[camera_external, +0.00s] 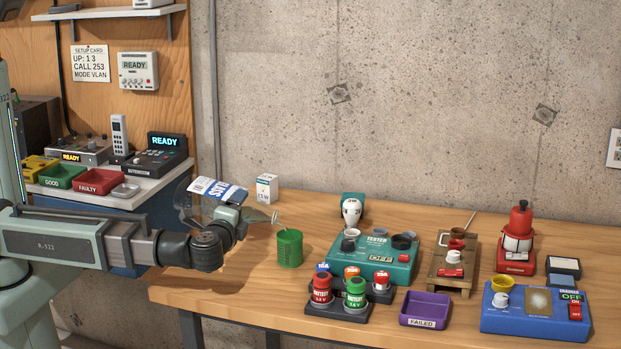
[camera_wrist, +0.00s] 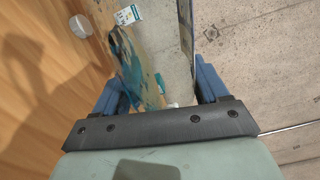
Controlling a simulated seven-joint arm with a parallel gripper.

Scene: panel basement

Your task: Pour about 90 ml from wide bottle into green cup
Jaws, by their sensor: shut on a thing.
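The wide bottle (camera_external: 217,189) is clear, with a white and blue label. It is tipped over on its side in the air, its narrow end pointing right toward the green cup. My gripper (camera_external: 240,213) is shut on it and partly covers it. The green cup (camera_external: 289,248) stands upright on the table, just right of and below the bottle's narrow end. A thin pale streak shows above the cup; I cannot tell if it is liquid. The cup's inside is hidden. In the wrist view, blue fingers (camera_wrist: 160,85) show on both sides of a see-through area.
A small white box (camera_external: 267,188) stands behind the bottle. Right of the cup are a battery holder (camera_external: 338,308), a teal tester (camera_external: 372,262), a purple tray (camera_external: 425,309) and a wooden stand (camera_external: 453,262). The table left of the cup is bare.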

